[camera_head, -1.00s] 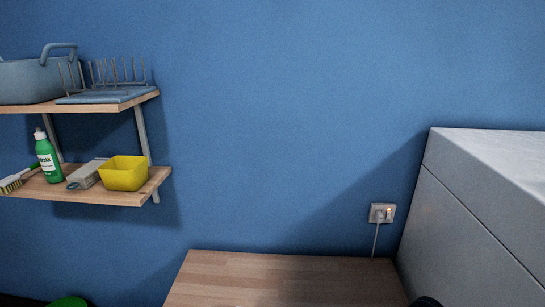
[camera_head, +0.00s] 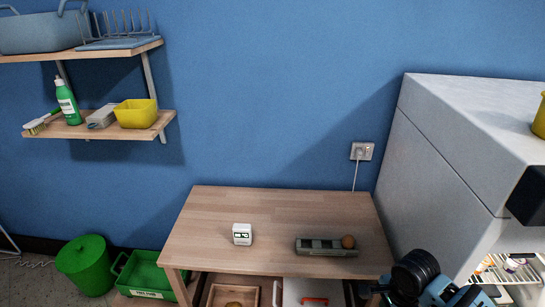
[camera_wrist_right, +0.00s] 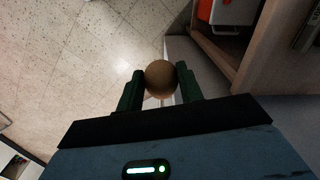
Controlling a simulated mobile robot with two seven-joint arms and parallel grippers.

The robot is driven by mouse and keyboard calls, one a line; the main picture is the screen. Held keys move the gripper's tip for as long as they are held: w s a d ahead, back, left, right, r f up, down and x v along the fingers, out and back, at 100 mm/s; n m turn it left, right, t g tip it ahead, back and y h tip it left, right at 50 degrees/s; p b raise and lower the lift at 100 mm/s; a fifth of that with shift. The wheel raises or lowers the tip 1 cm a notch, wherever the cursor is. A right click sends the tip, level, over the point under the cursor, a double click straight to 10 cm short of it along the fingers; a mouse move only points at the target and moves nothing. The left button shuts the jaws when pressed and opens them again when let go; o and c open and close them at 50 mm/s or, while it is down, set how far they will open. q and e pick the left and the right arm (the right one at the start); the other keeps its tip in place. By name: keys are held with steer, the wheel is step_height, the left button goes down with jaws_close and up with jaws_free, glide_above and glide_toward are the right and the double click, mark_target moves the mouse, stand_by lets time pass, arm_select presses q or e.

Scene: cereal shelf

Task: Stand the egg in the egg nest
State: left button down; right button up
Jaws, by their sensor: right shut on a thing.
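A brown egg (camera_wrist_right: 160,78) is held between the two dark green fingers of my right gripper (camera_wrist_right: 160,84) in the right wrist view. The gripper is shut on it, with floor behind and below. In the head view, a grey-green tray with hollows, apparently the egg nest (camera_head: 322,250), lies on the wooden worktop. My left gripper is not in view.
A white timer (camera_head: 242,234) stands left of the nest. A large grey cabinet (camera_head: 440,140) stands right. The worktop's back is clear.

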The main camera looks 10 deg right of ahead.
steer(key=shift+a+r, duration=0.2)
steer(key=w+a+r+n, duration=0.6)
steer(key=r+n, duration=0.3)
steer(key=r, duration=0.1)
steer(key=w+a+r+n, duration=0.6)
steer(key=r+n, duration=0.3)
steer(key=r, duration=0.2)
steer(key=shift+w, duration=0.25)
steer(key=shift+s, duration=0.1)
